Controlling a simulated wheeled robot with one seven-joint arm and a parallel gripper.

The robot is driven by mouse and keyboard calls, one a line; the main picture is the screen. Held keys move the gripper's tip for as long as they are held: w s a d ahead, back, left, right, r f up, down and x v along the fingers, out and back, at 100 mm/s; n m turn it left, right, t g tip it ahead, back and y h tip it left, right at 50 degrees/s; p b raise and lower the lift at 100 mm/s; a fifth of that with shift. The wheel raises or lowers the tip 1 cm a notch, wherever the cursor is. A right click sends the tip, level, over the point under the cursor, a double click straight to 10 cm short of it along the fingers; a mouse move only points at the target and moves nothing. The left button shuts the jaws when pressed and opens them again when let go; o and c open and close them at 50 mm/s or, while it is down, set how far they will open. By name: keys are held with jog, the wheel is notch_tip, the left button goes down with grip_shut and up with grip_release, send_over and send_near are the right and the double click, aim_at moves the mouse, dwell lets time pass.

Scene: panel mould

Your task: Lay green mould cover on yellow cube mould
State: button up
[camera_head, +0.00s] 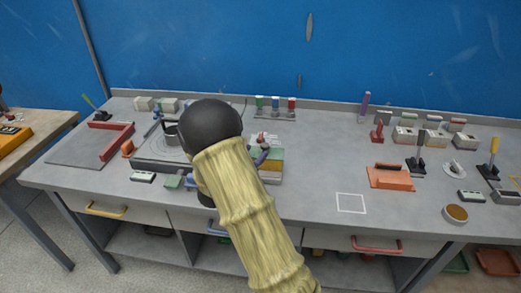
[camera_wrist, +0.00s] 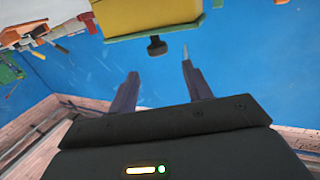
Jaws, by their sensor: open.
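The yellow cube mould (camera_head: 270,166) stands on the bench just right of my arm in the head view. The green mould cover (camera_head: 273,154) shows on top of it. In the wrist view, which is upside down, the yellow mould (camera_wrist: 150,16) has the green cover (camera_wrist: 190,32) against its top face, with a dark knob standing off the cover. My gripper (camera_wrist: 159,69) is open and empty, its two fingers apart on either side of the knob's line and short of it. My arm partly hides the mould in the head view.
A white outlined square (camera_head: 351,203) on the bench is empty. A red angled frame (camera_head: 112,135) lies at the left. Several small blocks and tools line the back.

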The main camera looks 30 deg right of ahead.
jog(key=v, duration=0.7)
jog(key=shift+s+b, duration=0.15)
jog(key=shift+b, duration=0.15)
jog(key=s+a+f+n+y, duration=0.25)
jog(key=a+n+y, duration=0.5)
jog(key=y, duration=0.55)
jog(key=s+n+g+y, duration=0.1)
jog(key=s+n+g, duration=0.3)
jog(key=s, duration=1.4)
jog(key=g, duration=0.2)
jog(key=shift+g+y, duration=0.3)
jog(key=shift+g, duration=0.1)
